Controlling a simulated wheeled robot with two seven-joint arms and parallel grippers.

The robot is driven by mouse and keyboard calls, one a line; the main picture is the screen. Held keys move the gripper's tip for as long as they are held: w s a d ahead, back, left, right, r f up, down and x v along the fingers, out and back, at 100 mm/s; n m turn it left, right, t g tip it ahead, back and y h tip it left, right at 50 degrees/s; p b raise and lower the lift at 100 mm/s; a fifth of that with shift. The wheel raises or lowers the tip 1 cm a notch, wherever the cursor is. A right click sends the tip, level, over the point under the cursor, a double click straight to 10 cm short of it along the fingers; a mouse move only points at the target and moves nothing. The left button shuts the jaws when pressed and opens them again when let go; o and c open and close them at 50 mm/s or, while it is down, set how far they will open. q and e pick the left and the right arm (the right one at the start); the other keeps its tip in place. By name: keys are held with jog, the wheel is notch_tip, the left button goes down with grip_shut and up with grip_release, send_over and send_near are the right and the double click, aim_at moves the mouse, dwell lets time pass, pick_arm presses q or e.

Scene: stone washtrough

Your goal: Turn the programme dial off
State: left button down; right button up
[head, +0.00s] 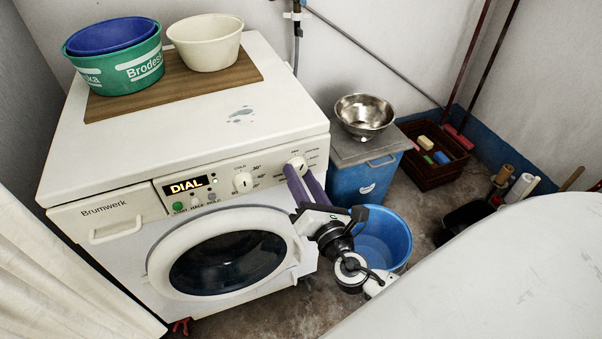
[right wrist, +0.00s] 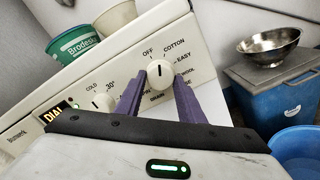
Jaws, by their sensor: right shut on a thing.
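The white washing machine (head: 100,170) has a control panel with a round white programme dial (head: 297,164) at its right end. The right wrist view shows the dial (right wrist: 160,73) close up, with OFF, COTTON, EASY and WOOL printed around it. Its dark mark points roughly upward, near OFF; I cannot tell exactly where it stops. My right gripper (head: 292,170) reaches the panel from below. Its two purple fingers are shut on the dial, one on each side. A second white dial (head: 243,182) with temperature marks sits to the left. My left gripper is not in view.
A lit display (head: 186,185) reads DIAL. The round door (head: 228,262) is below the panel. Tubs (head: 205,42) stand on a board on top. A blue bucket (head: 383,238) and a blue box with a steel bowl (head: 364,113) stand at the right.

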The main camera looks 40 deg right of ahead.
jog(key=n+p, duration=0.2)
jog(key=n, duration=0.2)
jog(key=shift+n, duration=0.4)
jog(key=shift+d, duration=0.1)
jog(key=o, duration=1)
jog(key=shift+o, duration=0.2)
jog(key=shift+s, duration=0.1)
jog(key=v, duration=1)
jog(key=shift+b, duration=0.4)
